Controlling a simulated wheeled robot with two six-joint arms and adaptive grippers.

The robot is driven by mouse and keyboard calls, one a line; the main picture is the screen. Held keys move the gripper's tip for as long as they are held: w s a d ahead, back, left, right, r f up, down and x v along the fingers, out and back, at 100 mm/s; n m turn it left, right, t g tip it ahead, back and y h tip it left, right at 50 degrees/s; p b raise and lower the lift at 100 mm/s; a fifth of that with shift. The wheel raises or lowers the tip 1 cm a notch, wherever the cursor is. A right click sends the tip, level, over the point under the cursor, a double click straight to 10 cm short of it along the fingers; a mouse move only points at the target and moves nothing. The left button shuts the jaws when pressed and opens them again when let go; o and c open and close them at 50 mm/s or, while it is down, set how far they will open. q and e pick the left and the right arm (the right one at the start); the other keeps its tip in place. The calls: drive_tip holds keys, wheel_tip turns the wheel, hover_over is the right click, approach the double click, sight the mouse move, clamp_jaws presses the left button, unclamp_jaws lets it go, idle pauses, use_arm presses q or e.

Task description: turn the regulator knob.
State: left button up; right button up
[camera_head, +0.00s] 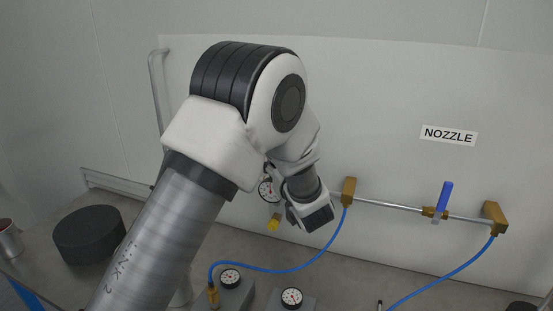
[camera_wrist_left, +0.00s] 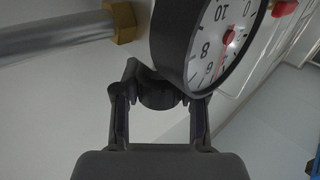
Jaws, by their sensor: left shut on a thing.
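The regulator's round white-faced gauge (camera_head: 266,190) is on the back wall panel, partly hidden behind my left arm. In the left wrist view the same gauge (camera_wrist_left: 222,42), with a black rim and red needle, fills the top. Just below it is a dark round knob (camera_wrist_left: 158,92). My left gripper (camera_wrist_left: 160,88) has one finger on each side of the knob and is shut on it. In the head view my left gripper (camera_head: 286,205) is at the regulator, mostly hidden by its own wrist. My right gripper is not in view.
A pipe with brass blocks (camera_head: 348,190) and a blue-handled valve (camera_head: 444,197) runs right, under a NOZZLE sign (camera_head: 449,135). Blue hoses (camera_head: 300,268) hang below. Two gauges (camera_head: 230,279) (camera_head: 291,297) stand on the bench. A black cylinder (camera_head: 90,235) is at left.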

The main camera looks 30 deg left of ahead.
use_arm(q)
drive_tip(key=shift+r+n+g+y+p, duration=0.25)
drive_tip(key=shift+n+g+y+p, duration=0.25)
drive_tip(key=shift+n+g+y, duration=0.75)
drive_tip(key=shift+g+h, duration=0.25)
drive_tip(key=shift+g, duration=0.1)
drive_tip(key=o, duration=1.2)
drive_tip(key=shift+f, duration=0.1)
wheel_tip(320, 180, up, 10)
drive_tip(key=shift+r, duration=0.1)
drive_tip(key=shift+d, duration=0.1)
